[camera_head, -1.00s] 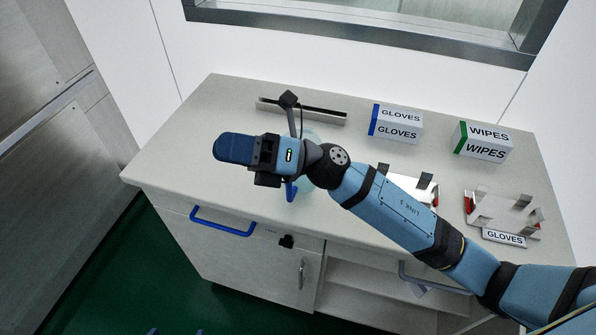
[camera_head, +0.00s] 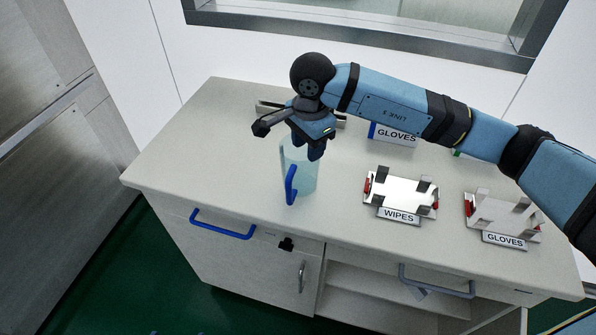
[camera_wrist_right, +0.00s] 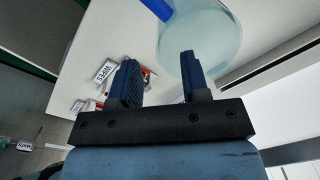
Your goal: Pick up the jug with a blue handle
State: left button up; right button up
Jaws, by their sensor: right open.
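The clear, pale-blue jug (camera_head: 306,176) stands upright on the counter, with its blue handle (camera_head: 291,185) toward the front. My right gripper (camera_head: 308,152) is above the jug's top, pointing down, and covers part of its rim. In the right wrist view the fingers of the right gripper (camera_wrist_right: 160,82) are apart with nothing between them. The jug (camera_wrist_right: 205,42) lies beyond the fingertips there, with the handle (camera_wrist_right: 157,8) at the top edge. I cannot tell whether a finger touches the jug. My left gripper is not in view.
The counter (camera_head: 225,130) carries a metal rail (camera_head: 268,107) behind the jug. Holders labelled WIPES (camera_head: 400,190) and GLOVES (camera_head: 503,215) stand to the right. A GLOVES box (camera_head: 394,137) is partly hidden by my arm. The counter left of the jug is clear.

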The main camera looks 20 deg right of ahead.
aim_at(307, 169)
notch_tip(307, 169, down, 3)
jog(key=shift+f, duration=0.1)
jog(key=f, duration=0.1)
jog(key=f+p, duration=0.1)
jog(key=f, duration=0.1)
jog(key=f+p, duration=0.1)
jog(key=shift+w+d+f, duration=0.2)
jog(key=shift+w+f, duration=0.05)
jog(key=shift+f, duration=0.45)
grip_shut()
